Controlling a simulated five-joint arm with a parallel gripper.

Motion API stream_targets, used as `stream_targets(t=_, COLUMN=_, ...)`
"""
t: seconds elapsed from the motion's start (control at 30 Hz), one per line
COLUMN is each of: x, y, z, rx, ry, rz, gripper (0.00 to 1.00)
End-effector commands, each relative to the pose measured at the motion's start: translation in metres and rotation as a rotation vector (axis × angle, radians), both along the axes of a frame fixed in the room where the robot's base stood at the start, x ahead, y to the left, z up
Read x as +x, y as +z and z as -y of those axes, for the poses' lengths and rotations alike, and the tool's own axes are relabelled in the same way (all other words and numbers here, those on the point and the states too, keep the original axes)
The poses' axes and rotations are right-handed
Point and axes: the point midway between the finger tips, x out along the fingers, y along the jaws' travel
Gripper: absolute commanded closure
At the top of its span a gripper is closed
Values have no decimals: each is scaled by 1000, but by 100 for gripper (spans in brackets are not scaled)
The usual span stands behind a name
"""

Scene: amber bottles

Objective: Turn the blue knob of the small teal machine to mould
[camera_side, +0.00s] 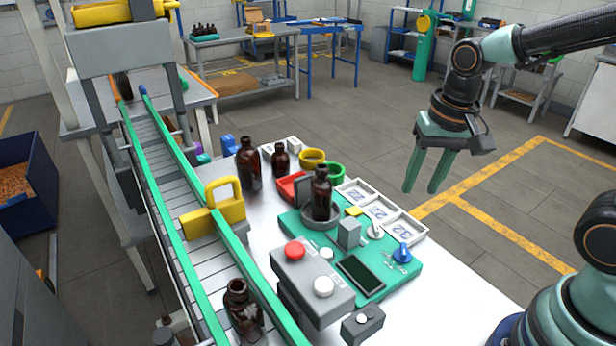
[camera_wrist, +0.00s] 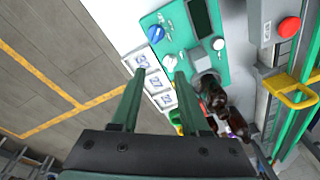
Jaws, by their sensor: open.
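The small teal machine (camera_side: 375,283) lies flat on the white table, with a dark screen and a grey round holder. An amber bottle (camera_side: 321,190) stands upright in that holder. The blue knob (camera_side: 402,252) is at the machine's right corner; its markings are too small to read. In the wrist view the blue knob (camera_wrist: 156,34) is at the upper left of the machine (camera_wrist: 177,40). My gripper (camera_side: 420,190) is open and empty, in the air to the right of and above the machine, apart from the knob. Its fingers also show in the wrist view (camera_wrist: 155,95).
A white tray (camera_side: 412,233) with numbered compartments lies beside the machine. A grey box with a red button (camera_side: 294,250) stands in front. A green-railed conveyor (camera_side: 186,250) with a yellow gate (camera_side: 226,198) runs at left. More amber bottles (camera_side: 248,165) stand behind. Air around my gripper is free.

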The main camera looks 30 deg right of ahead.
Motion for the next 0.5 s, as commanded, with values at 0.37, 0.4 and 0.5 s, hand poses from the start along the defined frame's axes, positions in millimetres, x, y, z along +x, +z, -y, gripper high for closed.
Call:
stream_targets(t=0.37, x=-1, y=-35, z=-5, rx=11, ry=-235, rz=-147, gripper=55)
stream_targets(t=0.4, x=-1, y=-38, z=-5, rx=10, ry=-236, rz=-148, gripper=55)
stream_targets(t=0.5, x=-2, y=-51, z=-5, rx=10, ry=-235, rz=-150, gripper=55)
